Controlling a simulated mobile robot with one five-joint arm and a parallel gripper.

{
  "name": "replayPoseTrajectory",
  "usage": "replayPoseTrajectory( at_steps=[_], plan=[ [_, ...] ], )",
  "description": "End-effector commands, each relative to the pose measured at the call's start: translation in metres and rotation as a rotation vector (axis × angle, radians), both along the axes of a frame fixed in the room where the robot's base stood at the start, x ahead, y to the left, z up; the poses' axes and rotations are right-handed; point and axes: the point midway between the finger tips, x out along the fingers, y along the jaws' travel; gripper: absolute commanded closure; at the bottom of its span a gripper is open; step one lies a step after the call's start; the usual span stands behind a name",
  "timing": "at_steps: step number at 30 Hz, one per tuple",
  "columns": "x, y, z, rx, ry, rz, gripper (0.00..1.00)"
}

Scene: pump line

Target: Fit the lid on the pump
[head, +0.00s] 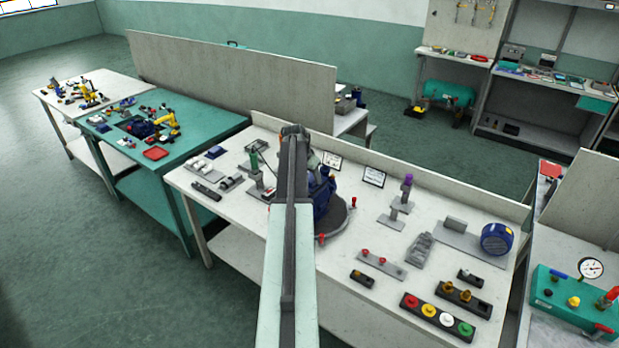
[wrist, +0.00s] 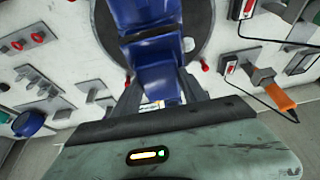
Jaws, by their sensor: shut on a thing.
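The blue pump (head: 324,200) stands on a dark round turntable (head: 335,222), partly hidden behind my arm. In the wrist view the pump body (wrist: 145,14) is at the top, over the turntable (wrist: 198,22). My gripper (wrist: 160,88) is shut on a blue part (wrist: 160,84), which looks like the lid. This part is close to the pump body, and I cannot tell whether they touch. In the head view my gripper is mostly hidden behind my arm.
Red knobs (head: 353,202) stand at the turntable's rim. Grey fixtures, a blue drum (head: 497,239) and a strip of coloured buttons (head: 437,315) are on the right of the white bench. An orange-handled tool (wrist: 279,98) with a cable lies beside the turntable.

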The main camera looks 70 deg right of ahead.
Motion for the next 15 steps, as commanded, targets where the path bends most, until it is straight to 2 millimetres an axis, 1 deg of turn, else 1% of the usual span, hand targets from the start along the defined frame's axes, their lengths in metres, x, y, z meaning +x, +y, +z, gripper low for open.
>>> replayPoseTrajectory(
  at_steps=[13, 14, 15],
  plan=[
    [-0.0005, -0.0002, -0.0111, 0.000, 0.000, 0.000, 0.91],
    [-0.0006, -0.0002, -0.0109, 0.000, 0.000, 0.000, 0.47],
    [-0.0005, -0.0002, -0.0100, 0.000, 0.000, 0.000, 0.36]
  ],
)
